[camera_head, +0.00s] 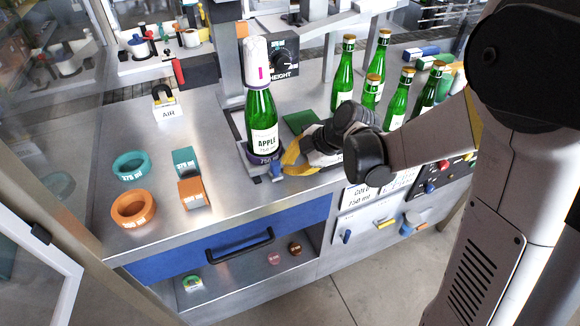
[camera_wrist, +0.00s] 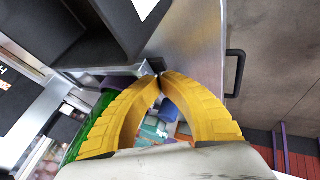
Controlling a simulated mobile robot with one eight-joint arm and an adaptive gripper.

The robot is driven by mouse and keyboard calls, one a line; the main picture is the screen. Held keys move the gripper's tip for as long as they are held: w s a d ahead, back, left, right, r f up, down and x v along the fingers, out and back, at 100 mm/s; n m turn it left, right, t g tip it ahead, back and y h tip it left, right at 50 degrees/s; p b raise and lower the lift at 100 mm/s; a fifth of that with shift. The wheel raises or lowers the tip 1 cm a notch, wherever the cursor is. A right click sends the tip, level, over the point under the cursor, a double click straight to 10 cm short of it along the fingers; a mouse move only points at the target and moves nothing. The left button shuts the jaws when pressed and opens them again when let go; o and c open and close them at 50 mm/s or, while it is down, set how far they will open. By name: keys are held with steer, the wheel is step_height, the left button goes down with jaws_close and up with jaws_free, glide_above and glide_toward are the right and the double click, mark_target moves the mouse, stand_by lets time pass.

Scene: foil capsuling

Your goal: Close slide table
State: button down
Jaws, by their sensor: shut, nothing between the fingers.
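The slide table (camera_head: 250,168) is a small plate on the metal worktop, carrying a purple ring holder (camera_head: 262,157). A green bottle marked APPLE 750 ml (camera_head: 263,122) stands upright in the holder with a white foil capsule (camera_head: 256,62) on its neck. A small blue piece (camera_head: 276,171) shows at the plate's front right. My gripper (camera_head: 283,165) has yellow fingers just right of the holder. In the wrist view its fingertips (camera_wrist: 161,76) meet with nothing between them, near a grey metal edge and the purple holder (camera_wrist: 118,84). Contact with the slide table cannot be told.
Several green bottles (camera_head: 344,76) stand behind my arm. Teal (camera_head: 130,166) and orange (camera_head: 134,209) rings and blocks lie at the left. A blue drawer with a black handle (camera_head: 240,247) is below the worktop. A HEIGHT dial (camera_head: 283,54) stands behind the capsuled bottle.

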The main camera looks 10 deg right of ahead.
steer(key=w+a, duration=0.2)
steer(key=w, duration=0.4)
steer(key=w+a, duration=0.1)
steer(key=w, duration=0.6)
steer(key=w+a, duration=0.2)
steer(key=w, duration=0.4)
steer(key=shift+w+a, duration=0.15)
steer(key=shift+a, duration=0.15)
